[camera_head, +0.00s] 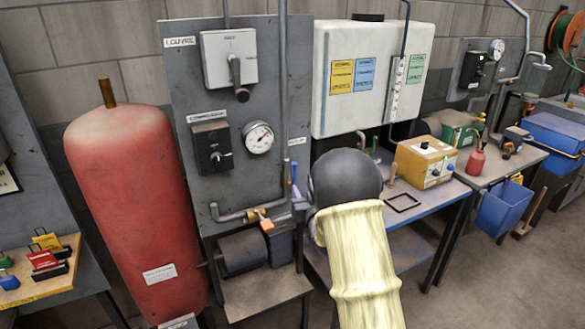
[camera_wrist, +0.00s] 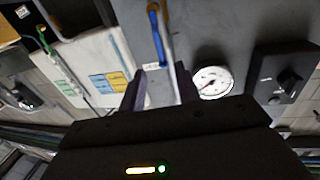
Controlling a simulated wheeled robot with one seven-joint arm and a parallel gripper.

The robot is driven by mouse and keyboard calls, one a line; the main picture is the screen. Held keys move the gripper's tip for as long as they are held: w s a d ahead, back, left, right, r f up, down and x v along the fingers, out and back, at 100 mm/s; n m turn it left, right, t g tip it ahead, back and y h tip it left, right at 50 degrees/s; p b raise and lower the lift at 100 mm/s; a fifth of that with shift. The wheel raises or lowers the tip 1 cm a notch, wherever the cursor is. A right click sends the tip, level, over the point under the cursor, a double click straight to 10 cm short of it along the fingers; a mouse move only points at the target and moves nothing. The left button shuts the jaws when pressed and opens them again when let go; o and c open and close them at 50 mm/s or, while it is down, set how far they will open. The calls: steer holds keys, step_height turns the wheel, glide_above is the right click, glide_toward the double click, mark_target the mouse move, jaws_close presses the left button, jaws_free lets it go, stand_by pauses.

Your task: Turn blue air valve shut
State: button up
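The blue air valve handle (camera_head: 294,171) is a narrow blue lever on the thin vertical pipe at the right edge of the grey panel. It lies roughly along the pipe, below a small white label. In the wrist view the blue handle (camera_wrist: 154,22) shows at the top centre, beyond my fingertips. My gripper (camera_wrist: 161,80) is open, with its two dark fingers apart and the pipe and label showing between them. I see no contact with the handle. In the head view my arm's dark joint and pale sleeve hide most of the gripper.
A pressure gauge (camera_head: 258,138) and black switch box (camera_head: 211,146) sit left of the pipe. An orange-handled brass valve (camera_head: 266,226) is lower down. A red tank (camera_head: 136,210) stands left; a white cabinet (camera_head: 371,78) and a bench with a yellow box (camera_head: 424,162) are right.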

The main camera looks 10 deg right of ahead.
mark_target(294, 176)
steer(key=w+a+p, duration=0.1)
steer(key=w+p, duration=0.2)
steer(key=w, duration=1)
steer(key=shift+a, duration=0.1)
jaws_close()
